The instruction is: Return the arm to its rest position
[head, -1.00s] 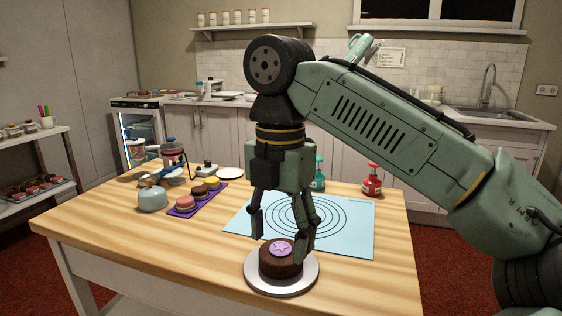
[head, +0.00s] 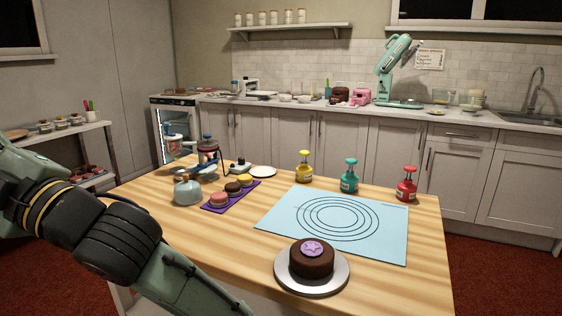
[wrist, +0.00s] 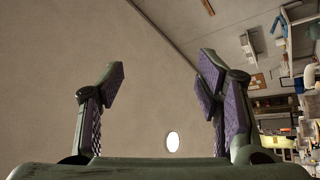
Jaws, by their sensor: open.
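My gripper (wrist: 158,85) shows in the wrist view with its two fingers wide apart and nothing between them. Behind them are a plain wall or ceiling surface and a small bright white oval. In the head view my arm is folded at the left edge and the gripper itself is out of the picture. A chocolate cake (head: 311,261) with a purple star disc (head: 313,249) on top sits on a round silver turntable plate (head: 312,287) at the table's front. My arm is apart from the cake.
A shelf cart (head: 70,132) stands at left.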

